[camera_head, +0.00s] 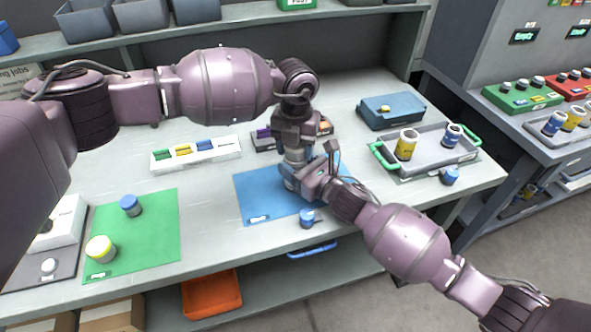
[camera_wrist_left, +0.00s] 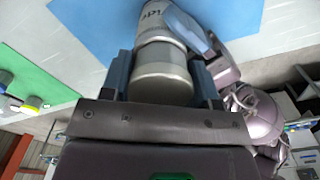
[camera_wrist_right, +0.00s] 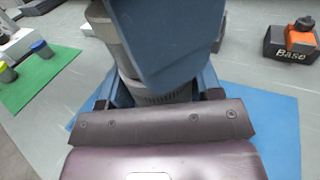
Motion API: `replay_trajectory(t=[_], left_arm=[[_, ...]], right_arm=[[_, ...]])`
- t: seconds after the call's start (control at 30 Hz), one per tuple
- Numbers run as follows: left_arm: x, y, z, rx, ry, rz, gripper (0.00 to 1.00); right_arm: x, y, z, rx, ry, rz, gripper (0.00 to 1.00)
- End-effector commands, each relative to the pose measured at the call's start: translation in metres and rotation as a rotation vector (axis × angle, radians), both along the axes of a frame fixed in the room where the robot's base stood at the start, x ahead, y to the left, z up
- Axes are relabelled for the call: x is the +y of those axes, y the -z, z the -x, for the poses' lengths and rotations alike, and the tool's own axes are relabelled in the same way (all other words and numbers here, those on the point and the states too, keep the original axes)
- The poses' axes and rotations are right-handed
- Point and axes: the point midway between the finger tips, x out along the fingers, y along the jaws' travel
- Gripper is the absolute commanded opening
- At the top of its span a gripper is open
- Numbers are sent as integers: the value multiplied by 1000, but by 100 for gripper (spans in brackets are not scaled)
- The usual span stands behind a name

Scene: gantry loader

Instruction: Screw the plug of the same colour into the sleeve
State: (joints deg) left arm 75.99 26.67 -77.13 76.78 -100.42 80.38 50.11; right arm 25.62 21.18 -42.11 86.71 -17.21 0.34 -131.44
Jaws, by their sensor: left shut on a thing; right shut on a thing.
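My left gripper (camera_head: 292,168) points down over the blue mat (camera_head: 255,196). In the left wrist view it is shut on a grey cylindrical plug (camera_wrist_left: 163,72). A pale grey sleeve (camera_wrist_left: 154,22) with dark lettering is in line against the plug's far end. My right gripper (camera_head: 303,184) comes in from the right, shut on the grey sleeve, whose ribbed part shows in the right wrist view (camera_wrist_right: 160,97). The left gripper's fingers cover much of that view. How deep the plug sits in the sleeve cannot be told.
The green mat (camera_head: 150,240) holds a blue-topped piece (camera_head: 131,206) and a yellow-topped piece (camera_head: 100,249). A blue piece (camera_head: 308,217) stands near the front edge. A grey tray (camera_head: 430,140) holds yellow and blue pieces. The white rack (camera_head: 215,158) and dark base block (camera_head: 264,144) stand behind.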

Motion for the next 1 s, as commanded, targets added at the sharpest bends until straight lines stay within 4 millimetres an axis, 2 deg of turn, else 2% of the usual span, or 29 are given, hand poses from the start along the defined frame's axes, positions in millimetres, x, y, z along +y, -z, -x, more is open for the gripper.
replay_trajectory(t=[0.2,0.4,0.57,0.83,0.87,1.0], left_arm=[[0,0,0,0,315,0,26],[0,0,0,0,537,0,26],[0,0,0,0,605,0,26],[0,0,0,0,607,0,26],[0,0,0,0,607,0,58],[0,0,0,0,606,0,79]], right_arm=[[0,0,0,1,0,1,0],[0,0,0,1,1,1,0],[0,0,0,1,1,1,0],[0,0,0,1,1,1,0],[0,0,0,1,1,1,0],[0,0,0,1,1,1,0]])
